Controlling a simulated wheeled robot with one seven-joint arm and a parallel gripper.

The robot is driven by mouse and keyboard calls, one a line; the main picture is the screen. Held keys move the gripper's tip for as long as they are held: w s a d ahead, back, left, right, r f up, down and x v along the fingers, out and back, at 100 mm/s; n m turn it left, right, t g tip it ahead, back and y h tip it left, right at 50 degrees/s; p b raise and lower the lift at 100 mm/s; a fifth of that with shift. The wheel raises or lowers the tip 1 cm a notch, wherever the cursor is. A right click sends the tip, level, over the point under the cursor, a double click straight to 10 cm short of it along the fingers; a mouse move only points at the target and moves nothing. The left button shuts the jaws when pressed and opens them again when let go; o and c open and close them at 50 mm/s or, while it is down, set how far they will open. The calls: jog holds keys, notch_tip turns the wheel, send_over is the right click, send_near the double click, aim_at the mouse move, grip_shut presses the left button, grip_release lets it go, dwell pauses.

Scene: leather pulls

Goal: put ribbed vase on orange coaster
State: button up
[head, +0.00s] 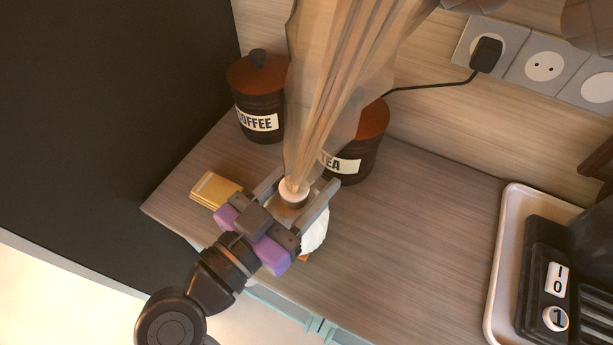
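My gripper (304,187) reaches over the counter with its two fingers spread wide. A pale round rim with a brownish body below it shows between the fingers, with tall dried stems (338,80) rising above it. A white ribbed surface (315,232), which looks like the ribbed vase, shows just right of the gripper, mostly hidden under it. I cannot tell whether the rim belongs to it. A small orange edge (304,257), possibly the orange coaster, peeks out below the white surface. The gripper hides whether they touch.
Dark coffee (259,103) and tea (352,165) canisters stand behind, against the wall. A yellow stack (215,189) lies left of the gripper. A pale tray (506,250) with a dark appliance is at right. The counter between is clear. A cable hangs behind.

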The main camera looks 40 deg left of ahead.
jog(key=shift+r, duration=0.2)
jog(key=s+b, duration=0.2)
jog(key=s, duration=1)
jog(key=shift+d, duration=0.25)
jog(key=shift+f, duration=0.1)
